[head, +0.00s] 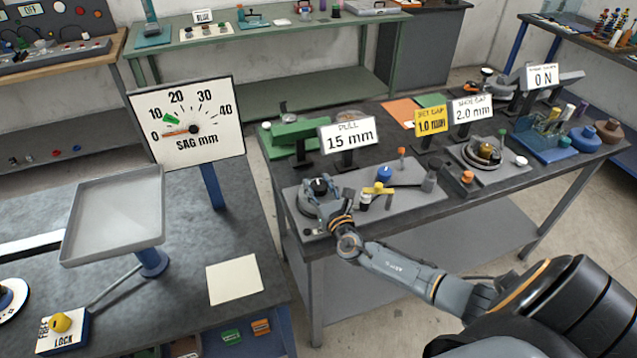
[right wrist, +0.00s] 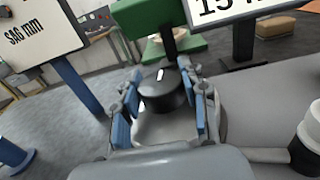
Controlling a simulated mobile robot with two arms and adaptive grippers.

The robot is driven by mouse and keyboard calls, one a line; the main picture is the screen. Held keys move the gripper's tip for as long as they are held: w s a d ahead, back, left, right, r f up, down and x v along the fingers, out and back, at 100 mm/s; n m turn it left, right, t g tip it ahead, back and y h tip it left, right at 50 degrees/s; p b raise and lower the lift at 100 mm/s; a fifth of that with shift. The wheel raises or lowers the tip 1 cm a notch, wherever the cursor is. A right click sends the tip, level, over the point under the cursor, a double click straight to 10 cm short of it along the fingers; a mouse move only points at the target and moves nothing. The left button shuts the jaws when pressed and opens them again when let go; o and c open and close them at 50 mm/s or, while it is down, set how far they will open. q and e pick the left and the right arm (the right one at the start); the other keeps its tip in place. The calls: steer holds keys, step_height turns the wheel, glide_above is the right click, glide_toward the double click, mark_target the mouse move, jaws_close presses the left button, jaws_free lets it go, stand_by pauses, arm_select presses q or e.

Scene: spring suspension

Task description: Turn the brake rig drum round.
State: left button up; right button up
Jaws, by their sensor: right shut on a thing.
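A grey plate (head: 410,205) lies at the front left of the dark bench and carries a rig with a blue knob (head: 384,173) and a yellow lever (head: 378,188). At the plate's left end, a black round knob (head: 320,185) sits on a grey round part. My right gripper (head: 319,190) is shut on this knob from above; in the right wrist view, blue finger pads press both sides of the knob (right wrist: 163,90). I cannot tell whether it belongs to the drum. A second rig with a round part (head: 484,152) stands further right. My left gripper is not in view.
Signs read PULL 15 mm (head: 347,135), SET GAP 1.0 mm (head: 431,121) and SHOE GAP 2.0 mm (head: 472,109). A sag dial (head: 215,145) and grey tray (head: 115,215) stand on the left table. A gap separates that table from the bench.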

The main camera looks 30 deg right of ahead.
steer(key=shift+a+r+m+g+h+p, duration=0.15)
steer(key=shift+m+g+h+p, duration=0.25)
steer(key=shift+m+h, duration=0.65)
steer(key=m+g+h, duration=0.1)
steer(key=h, duration=0.2)
steer(key=shift+m, duration=0.25)
steer(key=shift+f+m+g+h, duration=0.25)
steer(key=shift+m+g+h, duration=0.65)
steer(key=shift+h, duration=0.35)
steer(key=shift+m+g+h+b, duration=0.85)
steer(key=shift+m+g+h, duration=0.05)
steer(key=m+g+h+b, duration=0.1)
steer(key=m+g+b, duration=0.2)
steer(key=g+b, duration=0.2)
steer(key=m+g+h+b, duration=0.2)
steer(key=m+g+b, duration=0.1)
steer(key=g+b, duration=0.2)
steer(key=m+g+h+b, duration=0.1)
steer(key=m+g+b, duration=0.3)
steer(key=b, duration=0.3)
steer(key=shift+d+f+g+h, duration=0.2)
steer(key=shift+g+h, duration=0.1)
steer(key=shift+g, duration=0.2)
steer(key=shift+r+m+g+b, duration=0.25)
steer(key=shift+m+g+b, duration=0.35)
steer(key=shift+b, duration=0.35)
steer(key=shift+r, duration=0.1)
steer(key=shift+g, duration=0.3)
